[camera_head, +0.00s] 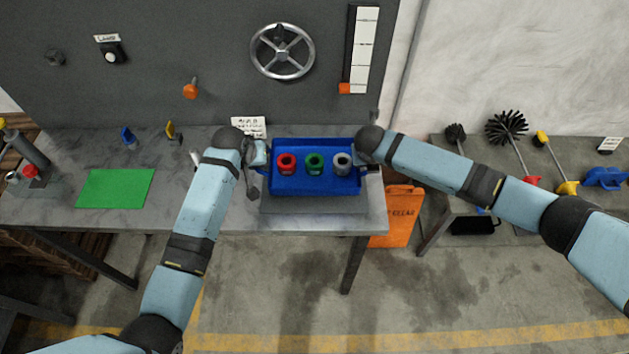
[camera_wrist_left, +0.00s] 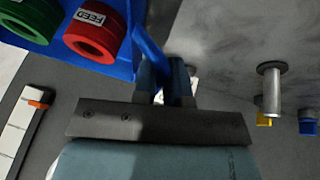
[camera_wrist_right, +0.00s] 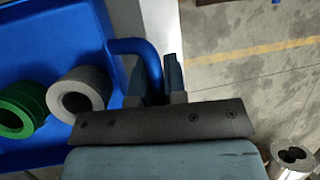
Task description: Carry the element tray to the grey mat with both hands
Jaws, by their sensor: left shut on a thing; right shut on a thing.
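The blue element tray (camera_head: 315,186) is at the right part of the grey workbench. It holds a red ring element (camera_head: 287,164), a green one (camera_head: 314,163) and a grey one (camera_head: 342,163). The grey mat (camera_head: 313,204) shows below the tray's front edge; whether the tray touches it I cannot tell. My left gripper (camera_wrist_left: 165,82) is shut on the tray's left handle (camera_wrist_left: 149,45). My right gripper (camera_wrist_right: 156,78) is shut on its right handle (camera_wrist_right: 136,46). The tray looks about level.
A green mat (camera_head: 116,188) lies on the left of the bench (camera_head: 230,215). A grey wall panel with a handwheel (camera_head: 283,51) stands behind the tray. A second table with brushes (camera_head: 508,128) stands farther right.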

